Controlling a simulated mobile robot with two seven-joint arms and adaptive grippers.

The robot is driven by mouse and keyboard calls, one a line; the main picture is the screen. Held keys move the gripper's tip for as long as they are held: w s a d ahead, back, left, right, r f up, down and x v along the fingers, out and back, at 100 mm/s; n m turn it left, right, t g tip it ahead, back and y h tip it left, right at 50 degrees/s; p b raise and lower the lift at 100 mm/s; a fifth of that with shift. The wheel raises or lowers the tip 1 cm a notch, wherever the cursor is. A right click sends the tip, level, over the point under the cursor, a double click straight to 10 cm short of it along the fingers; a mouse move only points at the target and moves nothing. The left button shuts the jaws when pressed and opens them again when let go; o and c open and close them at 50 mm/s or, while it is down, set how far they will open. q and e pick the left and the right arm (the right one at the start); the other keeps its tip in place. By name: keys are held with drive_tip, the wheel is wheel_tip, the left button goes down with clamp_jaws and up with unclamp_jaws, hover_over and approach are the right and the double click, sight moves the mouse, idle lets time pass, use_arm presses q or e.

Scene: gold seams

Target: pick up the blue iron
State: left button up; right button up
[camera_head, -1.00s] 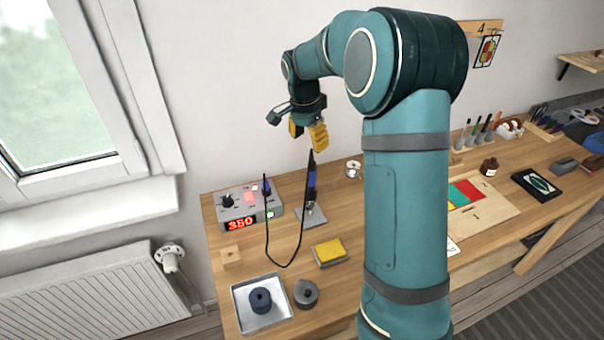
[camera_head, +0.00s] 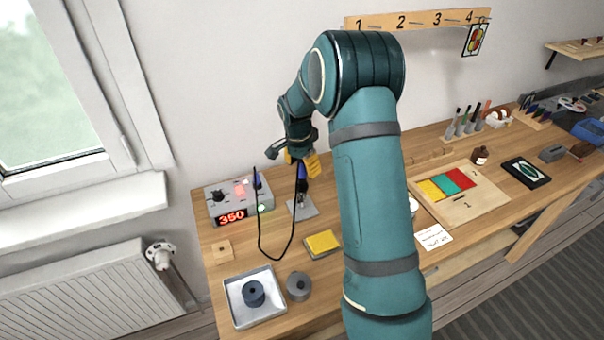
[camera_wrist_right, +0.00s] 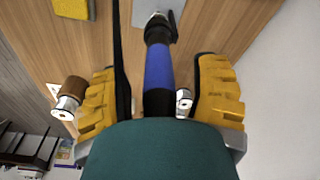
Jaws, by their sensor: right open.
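The blue iron (camera_head: 301,178) has a blue grip and black ends. It stands upright in its stand, whose grey base plate (camera_head: 306,209) rests on the bench. In the right wrist view the iron (camera_wrist_right: 158,68) lies between the yellow fingers, with a visible gap on each side. My right gripper (camera_head: 302,165) is open around the top of the iron in the head view; it also shows in the wrist view (camera_wrist_right: 162,95). The iron's upper end is partly hidden by the gripper and wrist. My left gripper is not in view.
A grey soldering station (camera_head: 236,200) reading 350 stands left of the iron, with a black cord (camera_head: 262,235) looping over the bench. A yellow sponge (camera_head: 322,243), a grey tray (camera_head: 238,299) and a dark grey round piece (camera_head: 299,286) lie in front. A wooden board (camera_head: 480,207) lies to the right.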

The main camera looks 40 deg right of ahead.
drive_tip(key=shift+f, duration=0.2)
clamp_jaws()
drive_tip(key=shift+r, duration=0.15)
